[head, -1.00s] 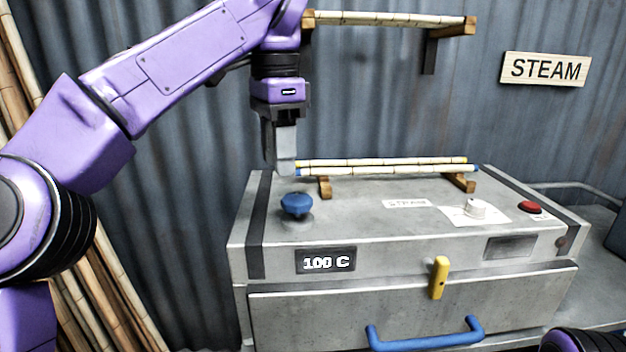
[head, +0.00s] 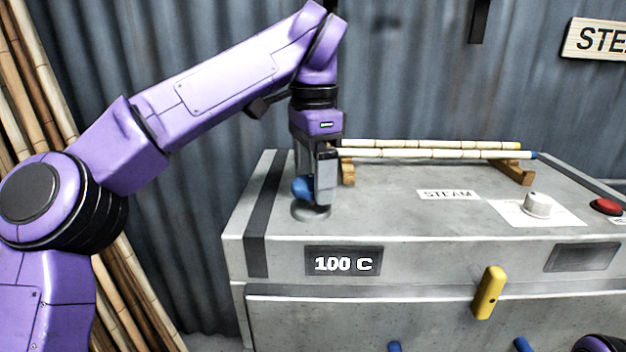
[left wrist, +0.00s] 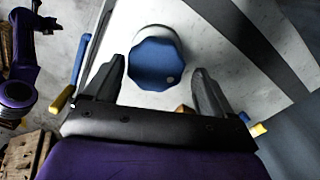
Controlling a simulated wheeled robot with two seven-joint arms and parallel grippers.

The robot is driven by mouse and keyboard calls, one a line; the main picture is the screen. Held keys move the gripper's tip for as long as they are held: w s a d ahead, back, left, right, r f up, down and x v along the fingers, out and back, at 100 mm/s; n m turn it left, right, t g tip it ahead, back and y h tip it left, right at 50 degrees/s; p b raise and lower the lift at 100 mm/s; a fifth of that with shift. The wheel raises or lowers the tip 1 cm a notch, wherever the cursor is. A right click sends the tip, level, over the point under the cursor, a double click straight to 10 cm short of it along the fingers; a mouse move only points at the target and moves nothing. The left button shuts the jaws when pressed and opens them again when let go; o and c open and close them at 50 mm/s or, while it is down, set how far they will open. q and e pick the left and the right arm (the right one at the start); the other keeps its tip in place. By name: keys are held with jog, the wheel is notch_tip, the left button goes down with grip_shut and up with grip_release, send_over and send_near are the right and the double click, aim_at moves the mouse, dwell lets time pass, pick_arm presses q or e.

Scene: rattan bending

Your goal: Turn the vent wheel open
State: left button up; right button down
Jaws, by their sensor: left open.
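The blue vent wheel (head: 301,188) sits on a round base at the left of the steam box's grey top. My left gripper (head: 315,195) points down at it, with its fingers hiding part of the wheel in the head view. In the left wrist view the wheel (left wrist: 157,64) shows as a faceted blue knob with a pale dot near its rim. It lies between the two spread, open fingers of my left gripper (left wrist: 158,72), with gaps visible on both sides. My right gripper is not in view.
Bamboo canes (head: 430,152) lie on wooden rests behind the wheel. A white dial (head: 538,205), a red button (head: 606,206) and a yellow lever (head: 489,292) are to the right. The display (head: 343,262) reads 100 C. Tall canes (head: 45,95) lean at the left.

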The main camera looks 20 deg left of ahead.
pick_arm(q)
jog(key=shift+s+a+r, duration=0.1)
jog(key=shift+s+r, duration=0.1)
jog(key=shift+s, duration=0.15)
jog(key=shift+s+r, duration=0.1)
jog(key=shift+s, duration=0.2)
jog(key=c, duration=0.8)
jog(key=shift+w, duration=0.1)
jog(key=shift+c, duration=1.3)
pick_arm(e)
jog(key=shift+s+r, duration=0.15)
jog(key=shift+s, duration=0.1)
